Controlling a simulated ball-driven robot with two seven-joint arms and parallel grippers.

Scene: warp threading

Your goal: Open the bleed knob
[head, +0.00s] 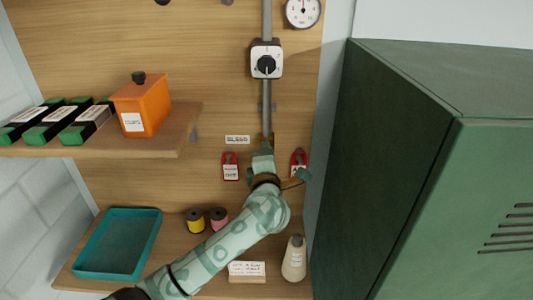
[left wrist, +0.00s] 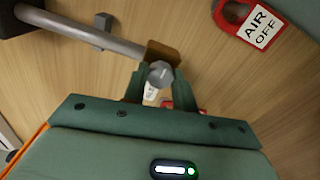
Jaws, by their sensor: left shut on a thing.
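The bleed knob is a small grey faceted knob (left wrist: 160,73) in the left wrist view, in front of a brown fitting (left wrist: 160,50) at the end of a grey pipe (left wrist: 80,33). My left gripper (left wrist: 157,86) is shut on the knob, with one dark green finger on each side of it. In the head view my left gripper (head: 263,158) is at the lower end of the vertical pipe (head: 266,105) and hides the knob. How far the knob is turned cannot be told. My right gripper is not in view.
Red tags hang left (head: 230,168) and right (head: 298,158) of the gripper. A rotary switch (head: 266,62) and gauge (head: 302,12) are above. A shelf holds an orange box (head: 143,105). Below are a teal tray (head: 118,243), spools and a bottle (head: 294,260). A green cabinet (head: 390,150) stands right.

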